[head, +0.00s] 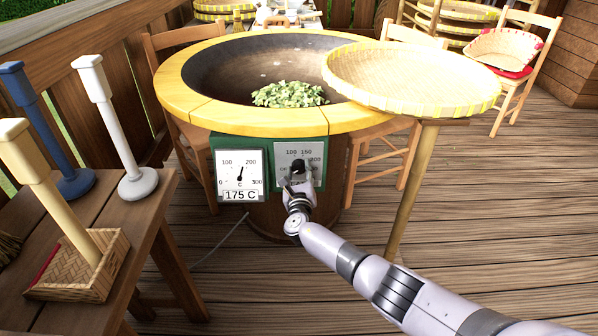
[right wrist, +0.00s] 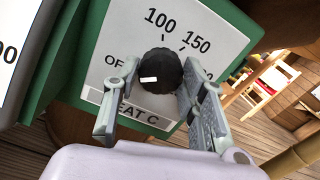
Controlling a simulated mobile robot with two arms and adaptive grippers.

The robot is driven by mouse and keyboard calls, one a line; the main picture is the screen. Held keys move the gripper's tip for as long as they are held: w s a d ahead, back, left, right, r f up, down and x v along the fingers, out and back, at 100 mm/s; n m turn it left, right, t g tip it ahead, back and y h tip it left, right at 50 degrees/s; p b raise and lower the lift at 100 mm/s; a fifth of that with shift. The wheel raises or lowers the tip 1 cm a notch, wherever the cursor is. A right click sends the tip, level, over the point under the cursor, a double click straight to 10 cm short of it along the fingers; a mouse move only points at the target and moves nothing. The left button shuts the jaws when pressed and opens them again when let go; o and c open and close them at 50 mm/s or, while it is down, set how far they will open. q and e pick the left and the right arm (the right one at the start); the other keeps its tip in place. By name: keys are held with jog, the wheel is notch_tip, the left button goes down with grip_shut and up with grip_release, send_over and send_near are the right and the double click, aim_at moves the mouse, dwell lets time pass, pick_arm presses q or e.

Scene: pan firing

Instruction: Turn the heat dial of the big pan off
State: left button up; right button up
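The big pan (head: 172,88) is a wide bowl with a yellow rim, with green leaves (head: 290,94) inside. Its heat dial is a black knob (right wrist: 160,70) on a grey plate (head: 290,155) on the green front box. The plate reads OFF, 100, 150 and further values. The knob's white mark sits on its left side in the right wrist view; its exact setting is unclear. My right gripper (head: 300,176) is at the dial; in the wrist view its fingers (right wrist: 159,68) are apart, one on each side of the knob, very close to it. My left gripper is out of view.
A temperature gauge (head: 240,170) left of the dial reads 175 C. A woven tray (head: 410,75) on a wooden post (head: 412,190) stands to the right, above my right arm.

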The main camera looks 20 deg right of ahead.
jog(key=o, duration=0.4)
jog(key=v, duration=1.2)
jog(key=shift+r, duration=0.1)
dwell(0.4)
